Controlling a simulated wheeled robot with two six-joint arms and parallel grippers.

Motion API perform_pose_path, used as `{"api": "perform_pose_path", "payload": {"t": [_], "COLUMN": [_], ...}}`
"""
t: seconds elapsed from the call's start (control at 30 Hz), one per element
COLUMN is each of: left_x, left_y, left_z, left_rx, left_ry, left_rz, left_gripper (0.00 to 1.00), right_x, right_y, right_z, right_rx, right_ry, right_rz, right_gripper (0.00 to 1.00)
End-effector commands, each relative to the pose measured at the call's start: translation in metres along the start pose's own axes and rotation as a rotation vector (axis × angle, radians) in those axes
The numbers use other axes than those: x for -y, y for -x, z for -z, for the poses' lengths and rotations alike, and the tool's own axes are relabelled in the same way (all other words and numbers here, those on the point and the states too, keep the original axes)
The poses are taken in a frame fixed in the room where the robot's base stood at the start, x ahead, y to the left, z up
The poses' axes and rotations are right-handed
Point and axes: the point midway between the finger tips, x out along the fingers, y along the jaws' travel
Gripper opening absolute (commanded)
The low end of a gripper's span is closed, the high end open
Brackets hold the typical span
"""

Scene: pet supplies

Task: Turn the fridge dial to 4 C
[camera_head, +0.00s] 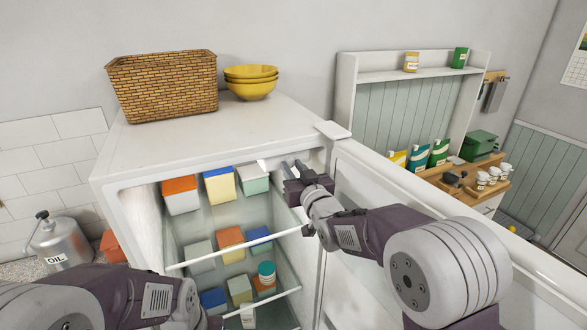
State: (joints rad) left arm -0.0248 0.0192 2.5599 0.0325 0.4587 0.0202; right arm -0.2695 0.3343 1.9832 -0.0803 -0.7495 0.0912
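The white fridge (210,140) stands open, with its door (400,190) swung out to the right. My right gripper (291,165) reaches over the door into the fridge's upper right corner, beside the top row of boxes. Its two dark fingers show a small gap between them, and I see nothing held there.
Shelves inside the fridge hold several coloured boxes (231,240) and a teal-capped jar (267,272). A wicker basket (163,85) and yellow bowls (251,88) stand on the fridge top. An oil can (62,245) is at left. A hutch (410,115) stands behind.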

Motion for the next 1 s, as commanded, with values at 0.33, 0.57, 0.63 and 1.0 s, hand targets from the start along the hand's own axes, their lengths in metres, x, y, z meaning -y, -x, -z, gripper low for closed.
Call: {"api": "perform_pose_path", "payload": {"t": [0.33, 0.57, 0.63, 1.0], "left_x": [0.001, 0.001, 0.001, 0.001], "left_y": [-0.031, -0.041, -0.041, -0.04], "left_z": [-0.003, -0.004, -0.004, -0.004], "left_rx": [0.0, 0.0, 0.0, 0.0], "left_ry": [0.0, 0.0, 0.0, 0.0], "left_rz": [0.0, 0.0, 0.0, 0.0], "left_gripper": [0.84, 0.84, 0.84, 0.84], "right_x": [-0.001, -0.001, -0.001, 0.0], "right_y": [0.0, 0.0, 0.0, 0.0], "right_z": [-0.006, -0.002, -0.001, 0.0], "right_rx": [0.014, 0.035, 0.037, 0.038], "right_ry": [-0.238, -0.472, -0.494, -0.497], "right_rz": [-0.002, -0.003, -0.004, -0.004], "right_gripper": [0.0, 0.0, 0.0, 0.48]}}
